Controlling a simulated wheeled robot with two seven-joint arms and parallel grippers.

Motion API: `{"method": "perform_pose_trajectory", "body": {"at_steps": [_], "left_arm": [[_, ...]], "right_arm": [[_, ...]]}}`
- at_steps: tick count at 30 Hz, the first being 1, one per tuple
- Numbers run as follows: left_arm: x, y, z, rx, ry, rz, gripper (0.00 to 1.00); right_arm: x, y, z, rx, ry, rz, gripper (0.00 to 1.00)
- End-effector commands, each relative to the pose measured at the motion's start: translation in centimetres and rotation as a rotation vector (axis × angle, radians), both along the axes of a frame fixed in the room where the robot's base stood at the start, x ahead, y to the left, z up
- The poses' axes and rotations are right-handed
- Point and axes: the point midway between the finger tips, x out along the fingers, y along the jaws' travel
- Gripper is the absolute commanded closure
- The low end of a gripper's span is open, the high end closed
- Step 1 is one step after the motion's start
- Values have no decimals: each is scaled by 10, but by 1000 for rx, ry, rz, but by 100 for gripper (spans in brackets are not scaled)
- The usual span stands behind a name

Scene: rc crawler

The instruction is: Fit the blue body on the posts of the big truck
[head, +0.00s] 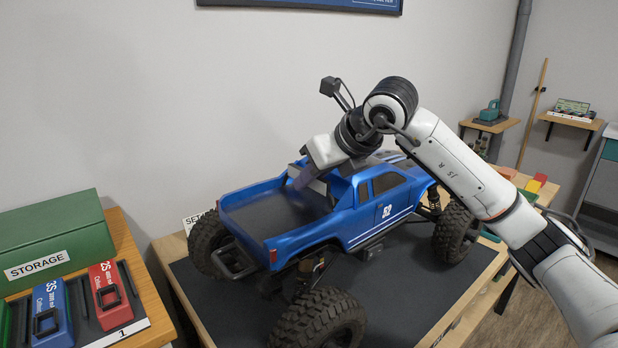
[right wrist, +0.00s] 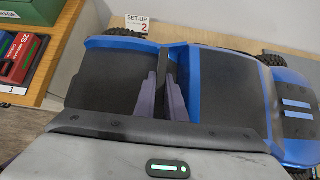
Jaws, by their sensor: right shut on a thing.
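The blue truck body (head: 362,213), a pickup shell with a black bed, sits over the chassis of the big truck, whose large black wheels (head: 318,320) stand on a dark mat. My right gripper (head: 304,181) reaches down from above and is shut on the body between bed and cab. In the right wrist view its two fingers (right wrist: 163,98) are on either side of a dark upright part of the blue body (right wrist: 92,70). The posts are hidden under the body, so I cannot tell whether they pass through it. My left gripper is not in view.
A side table at left holds a green storage box (head: 55,240), a red pack (head: 110,295) and a blue pack (head: 52,313). A set-up card (head: 192,220) stands behind the truck. Red and yellow blocks (head: 535,184) lie at the right. The mat's front right (head: 420,280) is clear.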

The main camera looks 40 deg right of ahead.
Motion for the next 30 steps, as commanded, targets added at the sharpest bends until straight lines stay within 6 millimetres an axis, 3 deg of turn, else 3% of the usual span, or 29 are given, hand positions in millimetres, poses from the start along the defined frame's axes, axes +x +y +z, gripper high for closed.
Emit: {"method": "perform_pose_trajectory", "body": {"at_steps": [1,4,14,30], "left_arm": [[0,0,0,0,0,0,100],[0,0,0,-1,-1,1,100],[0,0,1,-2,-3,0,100],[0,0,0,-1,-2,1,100]], "right_arm": [[0,0,1,-1,-3,0,85],[0,0,1,0,-3,-1,68],[-2,0,1,0,1,0,68],[-64,-6,66,0,-4,-1,68]]}}
